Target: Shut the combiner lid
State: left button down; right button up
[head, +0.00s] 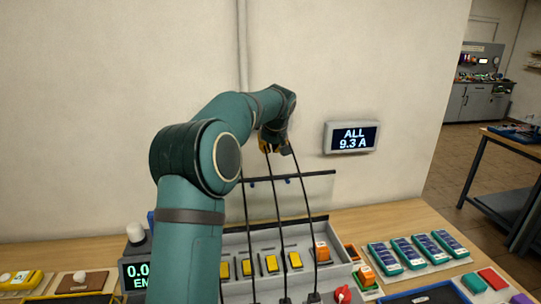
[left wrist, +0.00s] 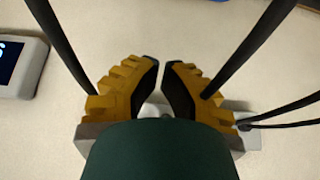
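The combiner (head: 236,244) is a grey box on the bench with yellow switches inside. Its lid (head: 302,193) looks like a clear panel with a dark top edge, standing raised at the back of the box. My left gripper (head: 271,146) is above the lid, near the wall, partly hidden by its own wrist. In the left wrist view my left gripper (left wrist: 162,65) has its yellow-and-black fingers slightly apart, with nothing seen between them. My left arm covers the box's left part. My right gripper is out of view.
Black cables (head: 277,215) run from the box up toward my gripper and also cross the left wrist view (left wrist: 257,42). A wall display (head: 352,137) reads "ALL 9.3 A". Several blue-green devices (head: 420,250) and a red knob (head: 342,293) are right of the box.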

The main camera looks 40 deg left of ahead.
pick_arm(q)
notch_tip(320, 180, down, 8)
jog(key=shift+w+a+f+b, duration=0.2)
jog(key=shift+w+a+b, duration=0.05)
jog(key=shift+a+b, duration=0.1)
dwell(0.4)
dwell(0.4)
